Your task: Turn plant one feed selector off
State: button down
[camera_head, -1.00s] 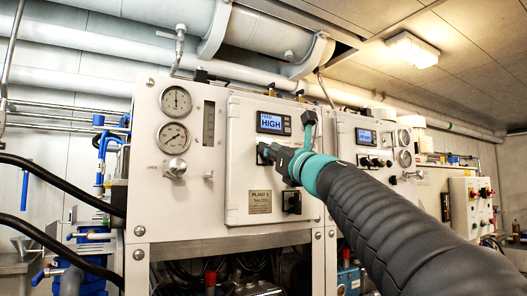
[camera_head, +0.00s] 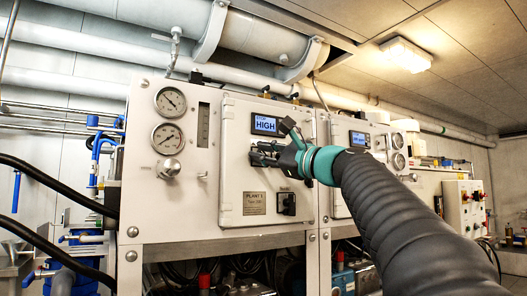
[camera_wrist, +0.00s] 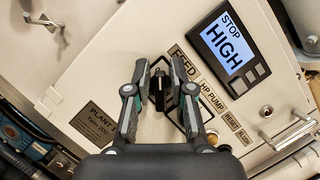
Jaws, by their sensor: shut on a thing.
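The plant one panel (camera_head: 236,165) is a white cabinet door with a "PLANT 1" plate (camera_head: 255,203) and a small display (camera_head: 266,124). In the wrist view the display (camera_wrist: 229,46) reads "STOP HIGH". The feed selector (camera_wrist: 158,88) is a small black knob beside the "FEED" label (camera_wrist: 182,64). My gripper (camera_wrist: 163,82) has its fingers on either side of the knob, shut on it. In the head view my gripper (camera_head: 262,154) reaches the panel below the display and hides the selector.
Another black selector (camera_head: 286,203) sits lower on the same door. Gauges (camera_head: 170,100) and a round knob (camera_head: 168,168) are to the left. A second panel (camera_head: 345,165) stands to the right. "HP PUMP" and further labels (camera_wrist: 213,96) lie near my right finger.

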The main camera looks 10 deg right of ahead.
jog(key=shift+f+n+g, duration=0.1)
jog(key=shift+n+g, duration=0.3)
jog(key=shift+n, duration=0.8)
jog(key=c, duration=1.2)
grip_release()
jog(key=shift+s, duration=0.1)
jog(key=v, duration=1.2)
